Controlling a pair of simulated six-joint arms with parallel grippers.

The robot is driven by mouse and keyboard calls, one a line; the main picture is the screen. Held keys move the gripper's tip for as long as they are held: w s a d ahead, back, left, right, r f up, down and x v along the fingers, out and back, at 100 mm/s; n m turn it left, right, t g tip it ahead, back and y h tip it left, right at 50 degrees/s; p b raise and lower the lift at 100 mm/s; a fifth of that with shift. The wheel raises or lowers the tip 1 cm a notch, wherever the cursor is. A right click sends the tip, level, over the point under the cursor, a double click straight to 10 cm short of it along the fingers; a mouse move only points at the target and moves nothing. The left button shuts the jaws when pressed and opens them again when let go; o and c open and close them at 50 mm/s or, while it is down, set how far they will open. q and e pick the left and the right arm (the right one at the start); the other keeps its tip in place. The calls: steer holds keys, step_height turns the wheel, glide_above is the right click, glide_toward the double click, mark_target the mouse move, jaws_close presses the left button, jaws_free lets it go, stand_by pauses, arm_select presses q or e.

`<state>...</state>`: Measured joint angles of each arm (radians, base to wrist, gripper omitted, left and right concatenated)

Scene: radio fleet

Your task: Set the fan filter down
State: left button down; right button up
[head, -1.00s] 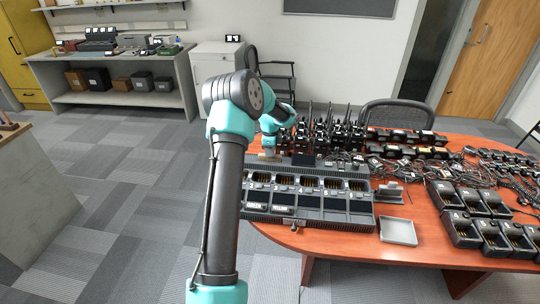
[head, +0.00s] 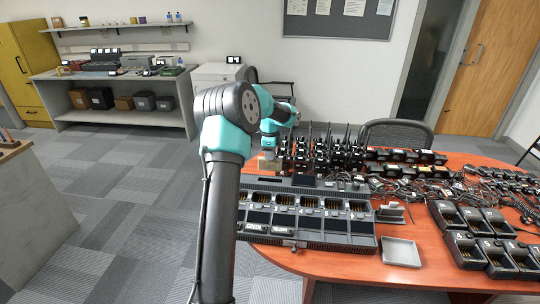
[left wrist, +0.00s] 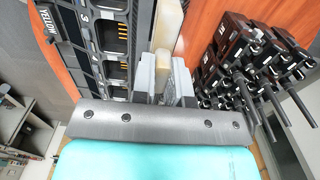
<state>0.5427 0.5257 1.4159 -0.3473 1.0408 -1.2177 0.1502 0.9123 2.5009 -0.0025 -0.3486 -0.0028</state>
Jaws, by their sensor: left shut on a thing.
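My left gripper (left wrist: 164,80) is shut on a pale, cream-coloured piece, which I take to be the fan filter (left wrist: 168,25). In the left wrist view the piece stretches away from the fingers over the red-brown table, beside the charger's edge. In the head view the left gripper (head: 269,152) is at the table's far left edge, behind the multi-bay charger (head: 310,239). A small pale bit of the filter (head: 268,164) shows below it. I cannot tell whether the filter touches the table. My right gripper is not in view.
Several black radios with antennas (head: 320,152) stand close to the right of the left gripper. Cables and small chargers (head: 460,219) crowd the table's right side. An empty grey tray (head: 401,252) lies near the front edge. An office chair (head: 397,131) stands behind the table.

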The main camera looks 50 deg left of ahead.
arm_select(q)
steer(key=shift+d, duration=0.1)
steer(key=w+d+f+n, duration=0.15)
steer(key=w+d, duration=0.45)
steer(key=d, duration=0.6)
steer(key=d+f+n, duration=0.2)
steer(key=d+n, duration=0.2)
steer(key=d, duration=3)
steer(key=shift+w+d, duration=0.15)
steer(key=shift+d, duration=0.25)
steer(key=shift+n, duration=0.25)
